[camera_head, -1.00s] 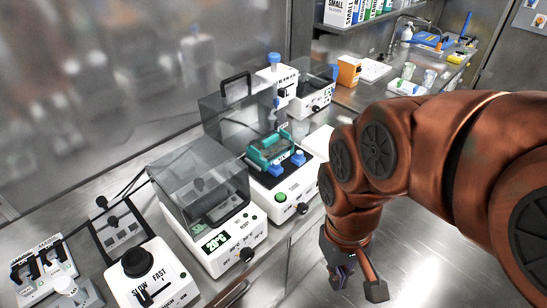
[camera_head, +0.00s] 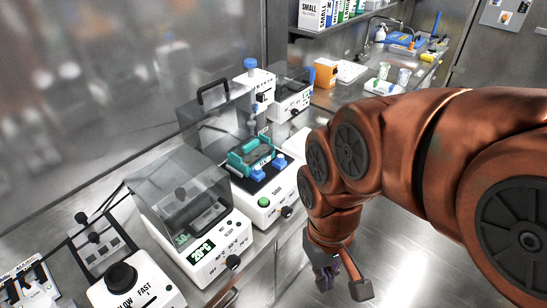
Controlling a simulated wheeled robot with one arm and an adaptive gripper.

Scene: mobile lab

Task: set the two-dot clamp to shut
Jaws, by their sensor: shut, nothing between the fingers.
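No dot marks can be read, so I cannot tell which part is the two-dot clamp. A white device (camera_head: 24,290) with black levers (camera_head: 20,286) is cut off at the bottom left corner. A teal holder (camera_head: 249,157) with blue blocks (camera_head: 268,167) sits on another white machine (camera_head: 266,208) at the middle of the bench; its clear lid is raised. My gripper (camera_head: 342,284) hangs over the floor in front of the bench, right of these machines and apart from them. It is shut and empty.
A white machine with a smoky closed lid (camera_head: 182,190) and a slow/fast knob unit (camera_head: 125,283) stand at the front left. An orange box (camera_head: 325,72) stands at the back. The floor (camera_head: 400,245) to the right is clear.

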